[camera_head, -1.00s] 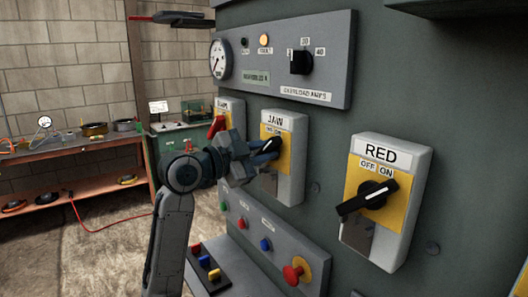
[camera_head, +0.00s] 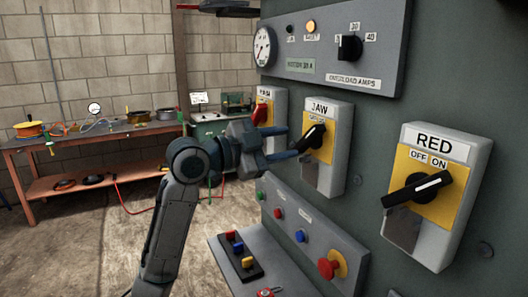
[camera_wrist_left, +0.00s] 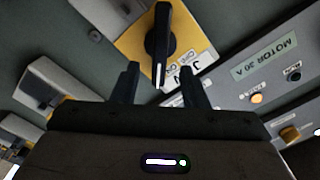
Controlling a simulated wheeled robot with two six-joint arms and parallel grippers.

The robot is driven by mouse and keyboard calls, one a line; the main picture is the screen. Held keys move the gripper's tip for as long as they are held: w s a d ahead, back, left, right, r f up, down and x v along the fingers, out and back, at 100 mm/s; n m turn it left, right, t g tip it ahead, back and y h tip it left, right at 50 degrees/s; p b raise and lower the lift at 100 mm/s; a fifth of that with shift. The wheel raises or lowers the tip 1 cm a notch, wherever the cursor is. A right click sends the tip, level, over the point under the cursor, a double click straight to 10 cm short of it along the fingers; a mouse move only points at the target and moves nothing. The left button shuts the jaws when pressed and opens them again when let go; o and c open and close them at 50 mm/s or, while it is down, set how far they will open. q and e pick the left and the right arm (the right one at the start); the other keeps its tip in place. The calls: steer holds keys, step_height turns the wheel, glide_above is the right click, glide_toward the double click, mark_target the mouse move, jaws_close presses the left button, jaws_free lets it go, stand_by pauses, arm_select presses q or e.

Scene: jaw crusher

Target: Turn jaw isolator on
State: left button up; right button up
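The jaw isolator (camera_head: 339,160) is a grey box with a yellow plate and a JAW label on the green panel. Its black rotary handle (camera_head: 313,137) is tilted, its upper end toward the OFF/ON labels. In the left wrist view the handle (camera_wrist_left: 160,42) points its white mark toward the label side; I cannot tell exactly which word it meets. My left gripper (camera_head: 291,143) is open just left of the handle, with a finger above and one below. In the wrist view its fingertips (camera_wrist_left: 159,72) are on either side of the handle's end; contact is unclear. My right gripper is not in view.
The RED isolator (camera_head: 452,215) is to the right, its handle toward ON. Another isolator with a red handle (camera_head: 260,115) is to the left. Below is a sloped button panel (camera_head: 300,240) with a red mushroom button (camera_head: 327,268). A meter panel (camera_head: 380,75) is above. A workbench (camera_head: 85,140) stands behind.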

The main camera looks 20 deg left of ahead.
arm_select(q)
steer(key=shift+b+v, duration=0.55)
steer(key=shift+v, duration=1.65)
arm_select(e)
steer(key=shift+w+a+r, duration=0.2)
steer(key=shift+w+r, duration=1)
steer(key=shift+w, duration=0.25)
